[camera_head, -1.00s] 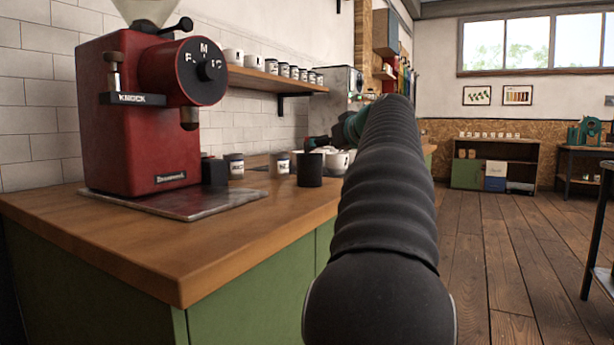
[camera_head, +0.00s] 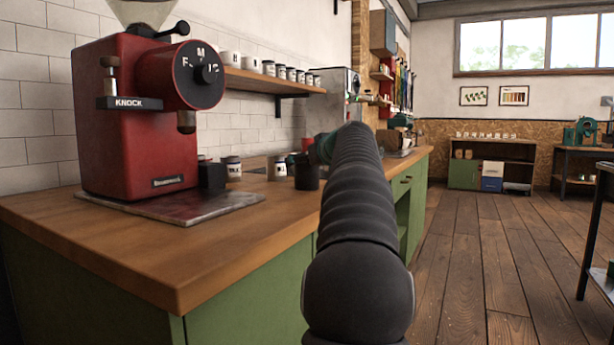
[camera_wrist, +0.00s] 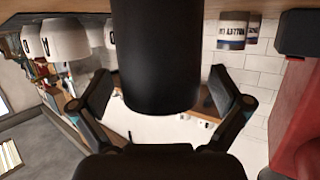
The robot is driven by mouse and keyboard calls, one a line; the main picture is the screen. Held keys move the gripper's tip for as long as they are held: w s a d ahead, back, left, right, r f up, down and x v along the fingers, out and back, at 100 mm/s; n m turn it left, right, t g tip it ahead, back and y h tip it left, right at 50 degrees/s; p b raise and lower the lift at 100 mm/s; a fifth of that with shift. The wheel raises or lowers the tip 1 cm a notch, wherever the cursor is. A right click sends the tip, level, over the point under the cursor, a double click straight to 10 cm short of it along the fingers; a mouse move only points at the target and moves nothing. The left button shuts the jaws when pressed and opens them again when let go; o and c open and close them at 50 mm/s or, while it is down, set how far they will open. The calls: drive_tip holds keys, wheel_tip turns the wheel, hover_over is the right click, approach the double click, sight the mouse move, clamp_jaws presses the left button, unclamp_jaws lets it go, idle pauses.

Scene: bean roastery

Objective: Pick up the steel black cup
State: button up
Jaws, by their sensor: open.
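The black cup (camera_head: 307,180) stands on the wooden counter, right of the grinder in the head view; my arm covers part of it. In the wrist view the cup (camera_wrist: 155,50) is large and close at top centre, in a picture that appears upside down. My gripper (camera_wrist: 162,97) is open, with one finger on each side of the cup and a visible gap to each. In the head view my gripper is mostly hidden behind my arm.
A red grinder (camera_head: 125,125) stands on a dark slab (camera_head: 195,208) at the left of the counter (camera_head: 130,255). Labelled tins (camera_head: 231,170) are behind the cup; white cups (camera_wrist: 65,38) are beside it in the wrist view. A shelf (camera_head: 270,82) is above.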

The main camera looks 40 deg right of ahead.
drive_tip(key=c, duration=1.3)
wheel_tip(320, 180, up, 18)
drive_tip(key=p, duration=0.9)
drive_tip(key=shift+p, duration=0.3)
